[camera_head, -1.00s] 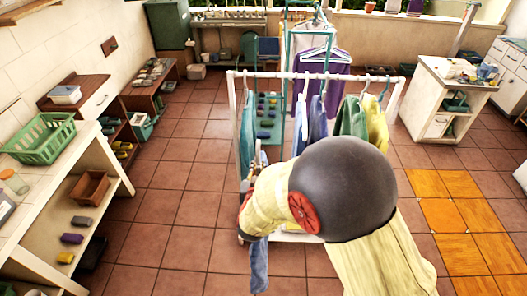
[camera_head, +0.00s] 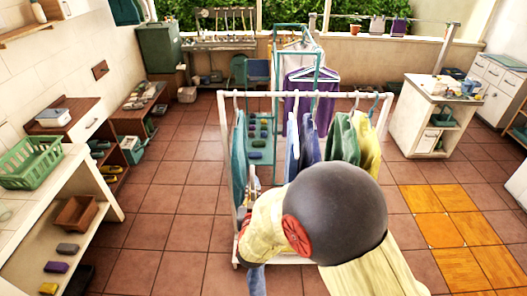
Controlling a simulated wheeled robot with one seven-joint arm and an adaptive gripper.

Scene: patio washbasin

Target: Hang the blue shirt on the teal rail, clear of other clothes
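A white clothes rail (camera_head: 340,95) stands in front of me. On it hang a teal garment (camera_head: 239,165) at the left, a pale blue garment (camera_head: 292,148) and a darker blue shirt (camera_head: 309,142) in the middle, then green and yellow garments at the right. The teal rail (camera_head: 275,75) stands just behind it, with white clothes and a purple garment (camera_head: 312,80) on hangers. My gripper (camera_head: 250,185) shows only in small part, near the white rail's left end. My arm covers most of it, so its fingers cannot be made out. A blue strip (camera_head: 258,280) shows below my arm; I cannot tell what it is.
A shelf table with a green basket (camera_head: 32,160) stands at the left. A white cabinet (camera_head: 410,115) stands at the right. Tiled floor is open left of the white rail, and orange tiles (camera_head: 440,228) lie clear to its right.

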